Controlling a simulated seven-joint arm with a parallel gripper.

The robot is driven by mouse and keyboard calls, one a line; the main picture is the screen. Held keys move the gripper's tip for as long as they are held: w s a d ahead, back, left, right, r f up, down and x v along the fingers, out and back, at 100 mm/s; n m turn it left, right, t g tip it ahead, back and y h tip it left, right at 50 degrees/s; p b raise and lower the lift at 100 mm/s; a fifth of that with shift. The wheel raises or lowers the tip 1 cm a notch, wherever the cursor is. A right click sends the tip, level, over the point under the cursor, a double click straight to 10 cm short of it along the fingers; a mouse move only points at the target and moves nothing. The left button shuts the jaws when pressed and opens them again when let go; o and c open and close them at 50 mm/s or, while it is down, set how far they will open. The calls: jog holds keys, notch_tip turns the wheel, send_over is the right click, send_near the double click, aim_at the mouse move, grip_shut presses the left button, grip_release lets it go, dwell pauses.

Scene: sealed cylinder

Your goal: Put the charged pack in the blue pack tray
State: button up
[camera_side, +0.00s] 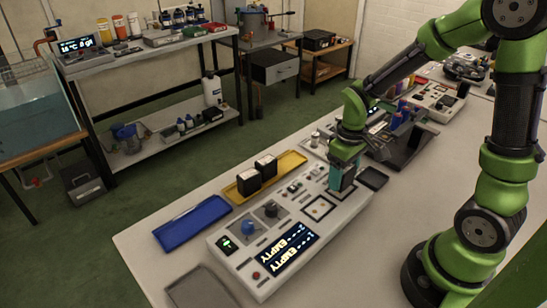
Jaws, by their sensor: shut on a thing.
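My gripper (343,168) is above the right part of the white console (240,258), pointing down. It is shut on a small dark block (348,181), which looks like a pack and is partly hidden by the fingers. I cannot tell whether the block touches the console. The blue tray (193,222) lies empty on the bench, left of the console. Two black packs (248,182) (265,167) stand upright in the yellow tray (293,160) behind the console. The console display (288,248) reads EMPTY on two lines.
The console has a blue knob (248,227), a dark knob (271,210) and a square marked pad (319,208). A grey tray (200,289) lies at the front left. A dark flat tray (373,178) lies right of my gripper. Bench space in front of the console is clear.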

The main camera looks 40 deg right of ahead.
notch_tip(320, 180, up, 8)
jog(key=shift+a+f, duration=0.1)
jog(key=w+a+f, duration=0.2)
jog(key=w+a, duration=0.8)
jog(key=a, duration=0.3)
jog(key=w+a+f, duration=0.1)
jog(key=w+a, duration=0.8)
jog(key=a, duration=0.5)
notch_tip(320, 180, down, 10)
jog(key=shift+w+d+r, duration=0.1)
jog(key=shift+w+r, duration=0.05)
jog(key=shift+r, duration=0.1)
jog(key=shift+f, duration=0.15)
jog(key=o, duration=1.3)
